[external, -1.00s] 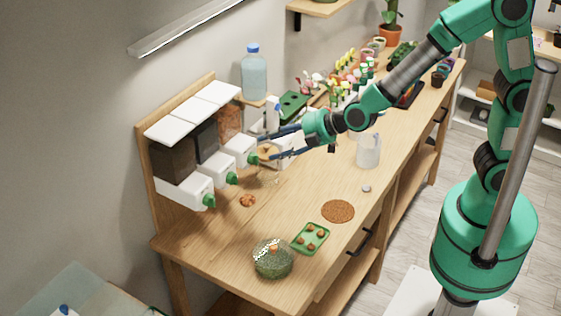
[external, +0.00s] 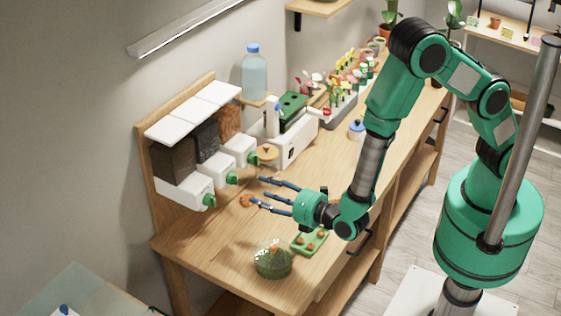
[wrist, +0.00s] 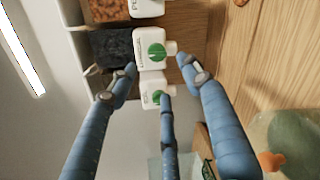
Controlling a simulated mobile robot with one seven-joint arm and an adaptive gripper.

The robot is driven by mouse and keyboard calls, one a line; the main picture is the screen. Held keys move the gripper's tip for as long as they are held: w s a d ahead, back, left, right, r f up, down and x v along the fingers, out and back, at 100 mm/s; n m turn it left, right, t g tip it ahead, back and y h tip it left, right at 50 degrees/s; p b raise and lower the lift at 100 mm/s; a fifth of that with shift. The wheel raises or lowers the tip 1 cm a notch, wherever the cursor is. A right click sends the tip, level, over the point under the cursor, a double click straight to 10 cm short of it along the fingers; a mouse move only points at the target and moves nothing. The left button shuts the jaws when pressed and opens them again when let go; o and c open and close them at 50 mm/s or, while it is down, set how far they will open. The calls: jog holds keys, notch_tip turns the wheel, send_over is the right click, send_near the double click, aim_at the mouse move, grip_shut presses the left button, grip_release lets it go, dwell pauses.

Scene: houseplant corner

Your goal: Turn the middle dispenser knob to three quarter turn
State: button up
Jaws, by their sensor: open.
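Three white dispensers with green knobs hang on a wooden back panel. The middle dispenser (external: 212,167) holds dark material, and its green knob (external: 231,178) faces the table. In the wrist view this middle knob (wrist: 157,52) shows face-on, its raised grip running roughly up and down the picture. The near knob (external: 208,201) and far knob (external: 253,159) flank it. My gripper (external: 257,190) is open and empty, its blue fingers pointing at the dispensers, apart from the knobs. In the wrist view my gripper's fingertips (wrist: 156,66) spread around the middle knob's line of sight.
A glass jar (external: 272,261) and a green tray (external: 302,245) with round items stand near my gripper. A white machine (external: 292,143) and a water bottle (external: 254,76) stand behind. The tabletop between is mostly clear.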

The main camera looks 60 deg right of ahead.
aim_at(237, 182)
jog(key=s+n, duration=0.1)
jog(key=s+n+t, duration=0.1)
jog(key=s+f+p, duration=0.1)
jog(key=shift+s+a+n+h, duration=0.2)
jog(key=shift+a+n+h, duration=0.15)
jog(key=shift+n+h, duration=0.05)
jog(key=shift+w, duration=0.1)
jog(key=w, duration=0.9)
jog(key=w+d, duration=0.1)
jog(key=w, duration=0.3)
jog(key=shift+w+d+f+b, duration=0.1)
jog(key=shift+w+b, duration=0.2)
jog(key=shift+b, duration=0.1)
jog(key=shift+c, duration=0.5)
jog(key=shift+s, duration=0.1)
jog(key=c, duration=1)
